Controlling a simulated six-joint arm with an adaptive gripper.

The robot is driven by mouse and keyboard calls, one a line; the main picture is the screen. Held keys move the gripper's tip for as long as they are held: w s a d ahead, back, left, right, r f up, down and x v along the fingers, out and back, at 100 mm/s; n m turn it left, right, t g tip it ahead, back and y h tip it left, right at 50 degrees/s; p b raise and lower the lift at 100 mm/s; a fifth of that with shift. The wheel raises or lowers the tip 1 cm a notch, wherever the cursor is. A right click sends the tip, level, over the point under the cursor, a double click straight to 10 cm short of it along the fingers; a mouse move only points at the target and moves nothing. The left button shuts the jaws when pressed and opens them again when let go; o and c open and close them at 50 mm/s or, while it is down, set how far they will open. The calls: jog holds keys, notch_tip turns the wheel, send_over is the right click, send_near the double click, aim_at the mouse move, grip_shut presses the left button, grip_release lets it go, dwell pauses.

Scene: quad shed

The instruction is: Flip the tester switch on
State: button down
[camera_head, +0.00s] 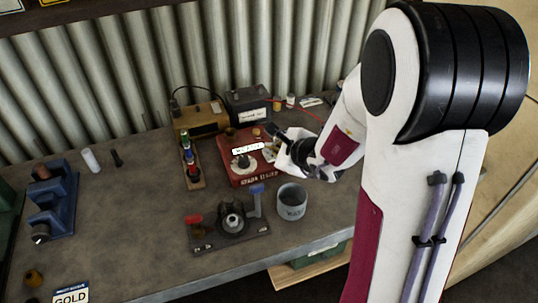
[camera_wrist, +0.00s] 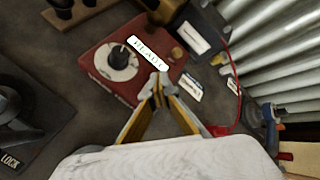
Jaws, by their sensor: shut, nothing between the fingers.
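The tester is a red box (camera_head: 238,174) on the bench, with a black knob on a round white dial and a white lettered label. In the wrist view the red tester (camera_wrist: 104,75) fills the upper left. My gripper (camera_wrist: 159,88) is shut and empty, its fingertips together over the tester's right side, close to the label (camera_wrist: 149,52). I cannot tell whether the tips touch the box. In the head view my gripper (camera_head: 273,148) is at the tester's right edge, partly hidden by its own body. The switch is not clearly visible; the fingers may cover it.
A grey cup (camera_head: 291,204) and a fixture with red and blue handles (camera_head: 231,232) stand in front. A rack of coloured pieces (camera_head: 191,166) is left of the tester. A dark box (camera_head: 247,104) and brass-coloured unit (camera_head: 201,119) stand behind. The bench's left middle is mostly clear.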

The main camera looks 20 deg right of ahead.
aim_at(270, 160)
jog(key=shift+s+r, duration=0.2)
jog(key=shift+r, duration=1.05)
jog(key=shift+s+r, duration=0.15)
jog(key=shift+r, duration=1.05)
jog(key=shift+a, duration=0.1)
jog(key=shift+a+r, duration=0.2)
jog(key=shift+r, duration=0.05)
jog(key=s+a+r+n+g+y, duration=0.1)
jog(key=s+a+r+n+y, duration=0.1)
jog(key=s+a+r+n, duration=0.35)
jog(key=s+a+r+n+g+y, duration=0.2)
jog(key=s+a+n, duration=0.6)
jog(key=a+n, duration=0.1)
jog(key=s+d+n+g+h, duration=0.1)
jog(key=s+d+n+h, duration=0.2)
jog(key=s, duration=0.4)
jog(key=s+d+n+g+h, duration=0.1)
jog(key=s+d+n+h, duration=0.1)
jog(key=s+d+n, duration=0.4)
jog(key=shift+s+d+f+n+h, duration=0.15)
jog(key=shift+s+n+h, duration=0.35)
jog(key=shift+s, duration=0.75)
